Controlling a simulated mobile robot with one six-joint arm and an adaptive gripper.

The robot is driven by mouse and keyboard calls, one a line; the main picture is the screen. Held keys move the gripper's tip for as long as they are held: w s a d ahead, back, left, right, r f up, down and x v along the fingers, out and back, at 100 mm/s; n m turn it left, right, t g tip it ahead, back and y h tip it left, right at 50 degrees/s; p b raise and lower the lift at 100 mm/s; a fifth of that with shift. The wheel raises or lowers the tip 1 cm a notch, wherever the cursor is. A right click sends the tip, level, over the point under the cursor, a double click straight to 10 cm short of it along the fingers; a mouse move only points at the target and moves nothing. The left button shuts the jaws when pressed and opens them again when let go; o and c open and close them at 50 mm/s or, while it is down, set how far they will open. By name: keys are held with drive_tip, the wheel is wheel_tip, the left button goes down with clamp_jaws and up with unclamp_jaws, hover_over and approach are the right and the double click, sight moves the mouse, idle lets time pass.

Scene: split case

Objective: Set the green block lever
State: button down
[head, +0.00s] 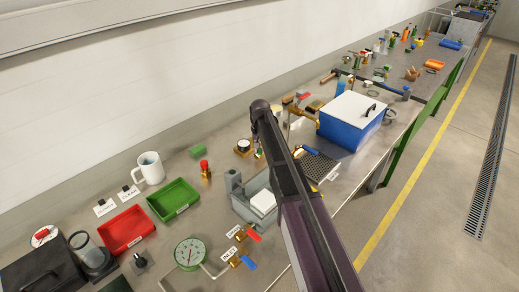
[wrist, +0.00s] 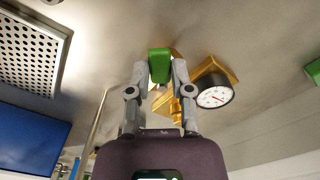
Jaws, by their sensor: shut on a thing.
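In the wrist view my gripper (wrist: 160,76) is shut on the green block lever (wrist: 159,62), with one finger on each side of it. The lever is a small, upright green block. Brass fittings (wrist: 188,108) show just behind and to the right of it, with a round white-faced gauge (wrist: 214,97) on a brass mount. In the head view my arm hides the lever and my fingertips; the gauge (head: 243,146) shows just left of the arm. I cannot tell how far the lever is turned.
A loose green block (head: 197,151) lies on the steel bench, left of the gauge. A brass valve with a red top (head: 205,169) stands nearby. A blue box with a white lid (head: 351,122) and a perforated tray (head: 318,164) are right of my arm. Red (head: 126,230) and green (head: 173,200) trays sit front left.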

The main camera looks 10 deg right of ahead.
drive_tip(key=n, duration=0.1)
drive_tip(key=d+n, duration=0.1)
drive_tip(key=n, duration=0.1)
drive_tip(key=d+n, duration=0.1)
drive_tip(key=n, duration=0.2)
drive_tip(key=d+n, duration=0.1)
drive_tip(key=n, duration=0.3)
drive_tip(key=shift+w+d, duration=0.25)
drive_tip(key=shift+w, duration=0.1)
idle(0.3)
drive_tip(key=c, duration=0.5)
unclamp_jaws()
drive_tip(key=shift+a, duration=0.1)
